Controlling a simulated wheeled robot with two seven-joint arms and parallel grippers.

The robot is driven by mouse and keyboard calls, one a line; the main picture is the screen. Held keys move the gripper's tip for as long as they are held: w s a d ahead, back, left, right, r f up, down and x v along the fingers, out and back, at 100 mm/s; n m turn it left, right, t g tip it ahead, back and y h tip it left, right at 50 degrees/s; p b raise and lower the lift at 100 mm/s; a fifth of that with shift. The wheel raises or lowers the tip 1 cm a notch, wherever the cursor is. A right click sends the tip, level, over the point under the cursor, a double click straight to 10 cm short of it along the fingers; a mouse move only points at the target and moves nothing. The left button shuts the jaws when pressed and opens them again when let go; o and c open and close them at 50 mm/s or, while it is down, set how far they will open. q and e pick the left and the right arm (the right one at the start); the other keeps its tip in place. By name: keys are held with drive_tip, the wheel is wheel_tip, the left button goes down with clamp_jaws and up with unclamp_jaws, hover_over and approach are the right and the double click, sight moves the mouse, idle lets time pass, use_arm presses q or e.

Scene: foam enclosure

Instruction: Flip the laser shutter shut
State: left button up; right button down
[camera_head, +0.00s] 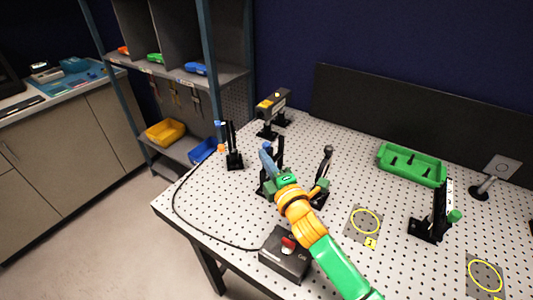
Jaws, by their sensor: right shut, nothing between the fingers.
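My right arm comes in from the bottom right, and its shut, empty gripper (267,150) is over the middle of the perforated optical table (355,170). A dark upright mount (275,155) stands right behind the gripper and is partly hidden by it. Just right of the gripper is a black post with a round-topped lever (326,162) standing nearly upright; it looks like the shutter, but I cannot be sure. The grey laser box (273,103) with a yellow label stands behind, near the back edge. I cannot tell whether the gripper touches anything. My left gripper is out of view.
A black control box (285,258) with a red switch (288,243) and a cable sits at the front edge. Mounts stand at left (233,150) and right (433,218). A green tray (411,164) lies at the back right. Table between has free room.

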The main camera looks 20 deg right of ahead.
drive_tip(key=shift+w+d, duration=0.25)
drive_tip(key=shift+d, duration=0.05)
drive_tip(key=w+d, duration=0.1)
drive_tip(key=d, duration=0.1)
drive_tip(key=w+d, duration=0.1)
drive_tip(key=w, duration=0.1)
drive_tip(key=shift+d+r, duration=0.1)
drive_tip(key=shift+d, duration=0.25)
